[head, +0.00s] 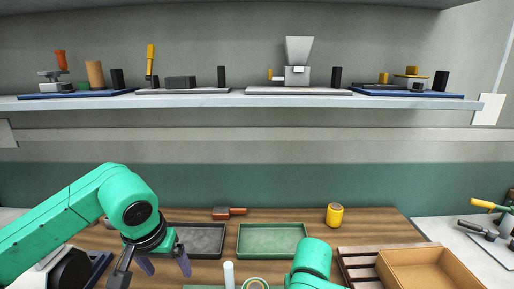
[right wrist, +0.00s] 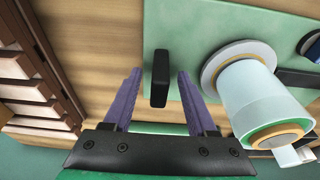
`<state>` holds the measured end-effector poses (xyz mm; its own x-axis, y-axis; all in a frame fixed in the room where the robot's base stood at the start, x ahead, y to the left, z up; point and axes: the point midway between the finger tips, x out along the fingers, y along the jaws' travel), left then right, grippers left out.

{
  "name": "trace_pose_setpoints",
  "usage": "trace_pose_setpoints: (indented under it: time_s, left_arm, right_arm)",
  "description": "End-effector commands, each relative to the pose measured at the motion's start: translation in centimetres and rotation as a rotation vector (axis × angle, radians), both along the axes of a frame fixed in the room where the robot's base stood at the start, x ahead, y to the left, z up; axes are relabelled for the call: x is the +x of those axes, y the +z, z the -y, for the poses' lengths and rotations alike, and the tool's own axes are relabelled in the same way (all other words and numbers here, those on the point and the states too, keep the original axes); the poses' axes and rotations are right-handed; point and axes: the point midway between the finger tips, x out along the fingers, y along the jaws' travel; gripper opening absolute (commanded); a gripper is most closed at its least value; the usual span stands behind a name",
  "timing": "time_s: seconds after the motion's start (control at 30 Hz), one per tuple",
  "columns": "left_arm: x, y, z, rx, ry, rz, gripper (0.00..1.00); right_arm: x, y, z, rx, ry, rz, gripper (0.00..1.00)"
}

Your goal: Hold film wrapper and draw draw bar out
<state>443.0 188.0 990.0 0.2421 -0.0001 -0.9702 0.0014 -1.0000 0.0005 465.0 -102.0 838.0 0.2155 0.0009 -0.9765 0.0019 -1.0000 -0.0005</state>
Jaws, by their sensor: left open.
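In the right wrist view the film wrapper shows as a pale roll (right wrist: 255,100) on a round white flange, fixed on a green base plate (right wrist: 190,30). A black upright bar (right wrist: 160,75), possibly the draw bar's handle, stands on the plate. My right gripper (right wrist: 158,88) is open, its purple fingers on either side of the black bar with a gap at each side. In the head view my left gripper (head: 164,266) is open and empty, pointing down left of the wrapper's white post (head: 229,273). A ring-shaped roll end (head: 255,284) shows at the bottom edge.
A dark grey tray (head: 196,253) and a green tray (head: 241,245) lie on the wooden table. A red-brown tool (head: 222,213) and a yellow cylinder (head: 334,215) lie behind. A wooden box (head: 425,285) stands at right. A shelf (head: 240,100) spans above.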

Motion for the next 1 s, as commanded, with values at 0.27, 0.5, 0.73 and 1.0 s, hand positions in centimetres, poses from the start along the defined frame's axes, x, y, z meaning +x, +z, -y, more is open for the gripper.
trace_pose_setpoints:
  time_s: [0.27, 0.5, 0.73, 1.0]
  left_arm:
    - [0.0, 0.0, 0.0, 0.000, 0.000, 0.000, 0.88]
    - [0.0, 0.0, 0.0, 0.000, 0.000, 0.000, 0.88]
    - [0.0, 0.2, 0.0, 0.000, 0.000, 0.000, 0.88]
    - [0.0, 3.0, 0.0, 0.000, 0.000, 0.000, 0.88]
  right_arm:
    - [-0.5, 2.5, -0.1, 0.003, 0.002, 0.003, 0.57]
    - [-1.9, 8.8, -0.1, 0.003, 0.003, 0.004, 0.57]
    - [-2.6, 11.9, 0.0, 0.001, 0.001, 0.001, 0.57]
    - [-2.6, 14.2, 0.0, 0.000, 0.000, -0.001, 0.57]
